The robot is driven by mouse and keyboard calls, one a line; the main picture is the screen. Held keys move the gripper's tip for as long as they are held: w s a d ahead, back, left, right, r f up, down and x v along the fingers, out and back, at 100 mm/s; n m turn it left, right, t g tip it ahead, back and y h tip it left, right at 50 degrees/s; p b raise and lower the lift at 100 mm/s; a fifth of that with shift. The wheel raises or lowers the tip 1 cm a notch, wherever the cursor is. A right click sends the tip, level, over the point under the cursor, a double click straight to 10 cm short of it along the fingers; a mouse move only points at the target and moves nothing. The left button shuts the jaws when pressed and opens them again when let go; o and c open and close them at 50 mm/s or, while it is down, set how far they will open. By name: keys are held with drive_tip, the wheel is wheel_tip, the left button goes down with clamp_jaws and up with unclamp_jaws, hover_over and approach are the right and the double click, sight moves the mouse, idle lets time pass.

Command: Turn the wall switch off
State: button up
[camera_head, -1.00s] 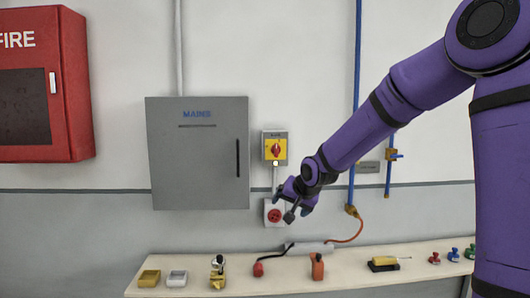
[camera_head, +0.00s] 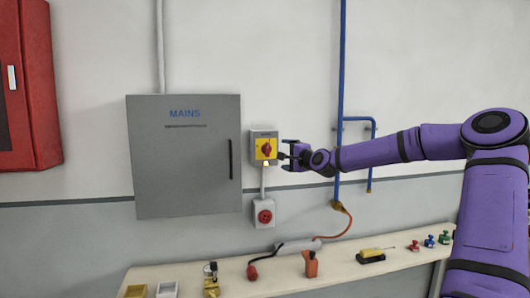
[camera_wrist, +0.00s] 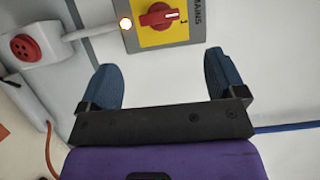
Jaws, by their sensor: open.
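The wall switch (camera_head: 264,148) is a grey box with a yellow plate and a red rotary knob (camera_head: 266,149), mounted right of the grey cabinet. In the wrist view the knob (camera_wrist: 158,15) shows near the top, with a lit lamp (camera_wrist: 126,23) beside it on the box. My gripper (camera_head: 288,155) is just right of the switch in the head view, level with the knob. In the wrist view its two blue fingers (camera_wrist: 160,75) are spread apart with nothing between them. The knob lies beyond the fingertips, and the fingers look apart from it.
The grey MAINS cabinet (camera_head: 185,180) stands close left of the switch. A red socket box (camera_head: 263,213) sits below it on a conduit. A blue pipe (camera_head: 342,90) runs down the wall behind my arm. A shelf (camera_head: 330,277) with several small items lies below.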

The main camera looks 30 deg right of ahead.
sight(269, 150)
drive_tip(key=w, duration=0.3)
drive_tip(key=w+a, duration=0.1)
drive_tip(key=w, duration=0.6)
drive_tip(key=shift+w+a, duration=0.15)
drive_tip(key=shift+w, duration=0.1)
drive_tip(key=c, duration=0.9)
